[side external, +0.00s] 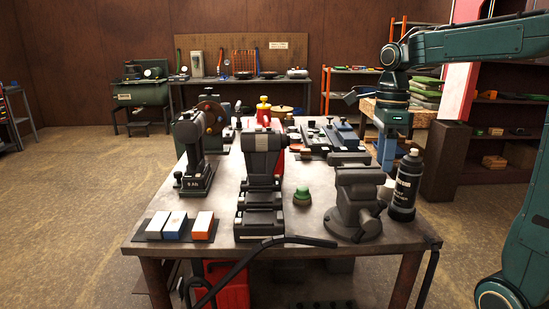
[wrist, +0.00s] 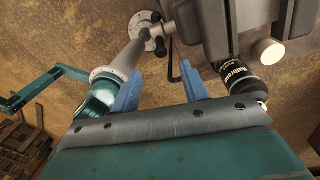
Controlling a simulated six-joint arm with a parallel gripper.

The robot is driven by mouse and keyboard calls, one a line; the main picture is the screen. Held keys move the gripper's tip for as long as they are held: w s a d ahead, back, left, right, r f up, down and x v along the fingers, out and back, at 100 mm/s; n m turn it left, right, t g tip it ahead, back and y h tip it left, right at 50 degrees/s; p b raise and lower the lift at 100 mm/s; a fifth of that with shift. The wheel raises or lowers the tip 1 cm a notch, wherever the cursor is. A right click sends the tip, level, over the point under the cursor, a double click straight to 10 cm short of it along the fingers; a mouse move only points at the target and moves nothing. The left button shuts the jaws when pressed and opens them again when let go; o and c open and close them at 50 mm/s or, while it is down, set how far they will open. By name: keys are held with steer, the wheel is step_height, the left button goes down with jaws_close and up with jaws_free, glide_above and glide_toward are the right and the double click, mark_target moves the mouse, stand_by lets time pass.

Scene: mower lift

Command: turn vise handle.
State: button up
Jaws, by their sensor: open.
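In the side external view the grey vise (side external: 357,203) stands at the front right of the workbench (side external: 312,180). Its handle is hard to make out there. In the wrist view the vise body (wrist: 205,22) is at the top, and a thin dark handle bar (wrist: 174,66) hangs from the end of its screw. My gripper (side external: 387,166) points down just behind and right of the vise. In the wrist view my gripper (wrist: 160,72) has its blue fingers apart, with the bar showing beyond and between them, nearer the right finger. I see no contact.
A black spray can (side external: 403,187) stands close to the vise and gripper on the right. A green knob-like object (side external: 302,196) and a dark machine (side external: 262,180) are left of the vise. Several coloured blocks (side external: 174,226) lie at the front left. A black hose (side external: 300,241) crosses the front edge.

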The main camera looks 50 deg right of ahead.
mark_target(379, 206)
steer(key=f, duration=0.8)
steer(key=a+f, duration=0.1)
steer(key=f, duration=0.3)
steer(key=shift+s+f, duration=0.2)
steer(key=shift+s, duration=0.15)
steer(key=shift+c, duration=0.4)
steer(key=c, duration=0.9)
steer(key=shift+o, duration=0.2)
steer(key=shift+d, duration=0.1)
steer(key=shift+s+d+t+y, duration=0.1)
steer(key=shift+s+t+y, duration=0.05)
steer(key=shift+t+y, duration=0.15)
steer(key=shift+s+d+f+t+y, duration=0.15)
steer(key=shift+s+d+t+y, duration=0.05)
steer(key=shift+t+y, duration=0.25)
steer(key=shift+s+d+f+t+y, duration=0.15)
steer(key=shift+d+t+y, duration=0.05)
steer(key=shift+t+y, duration=0.25)
steer(key=shift+s+d+f+t+y, duration=0.2)
steer(key=shift+f+t+y, duration=0.15)
steer(key=shift+t+y, duration=0.45)
steer(key=shift+s+d+f+t+y, duration=0.2)
steer(key=shift+f+t+y, duration=0.1)
steer(key=shift+t+y, duration=0.45)
